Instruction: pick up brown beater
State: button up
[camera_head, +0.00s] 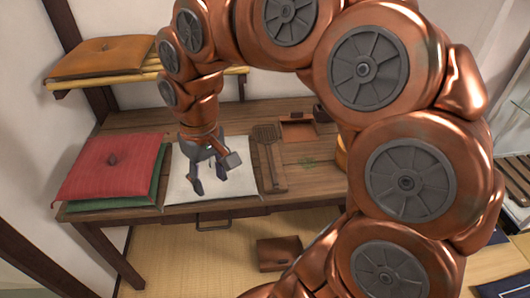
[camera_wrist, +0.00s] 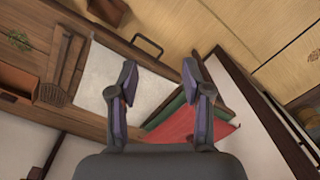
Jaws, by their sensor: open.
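The brown beater (camera_head: 268,150) lies flat on the wooden table, just right of a white cloth. Its wide woven head is toward the back and its handle points to the front. It also shows in the wrist view (camera_wrist: 55,88), at the left. My gripper (camera_head: 211,196) is open and empty, above the white cloth (camera_head: 232,178) and to the left of the beater. In the wrist view, my gripper (camera_wrist: 158,72) has its two fingers apart over the cloth, with nothing between them.
Red and green cushions (camera_head: 108,167) are stacked at the table's left end. An orange cushion (camera_head: 103,57) lies on the shelf above. A brown open box (camera_head: 298,130) and a green sprig (camera_head: 309,163) are right of the beater. A brown box (camera_head: 279,253) stands on the floor mat.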

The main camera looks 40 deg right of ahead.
jog(key=w+d+f+m+b, duration=0.1)
jog(key=w+d+f+b, duration=0.2)
jog(key=w+d, duration=0.25)
jog(key=m+b, duration=0.6)
send_over(272, 164)
jog(key=f, duration=1.4)
jog(key=shift+w+a+f, duration=0.1)
jog(key=shift+w+f, duration=0.1)
jog(key=shift+w, duration=0.1)
jog(key=shift+s+f, duration=0.2)
jog(key=shift+f, duration=1.45)
jog(key=shift+s+f, duration=0.15)
jog(key=shift+f, duration=1.45)
jog(key=shift+c, duration=0.2)
grip_shut()
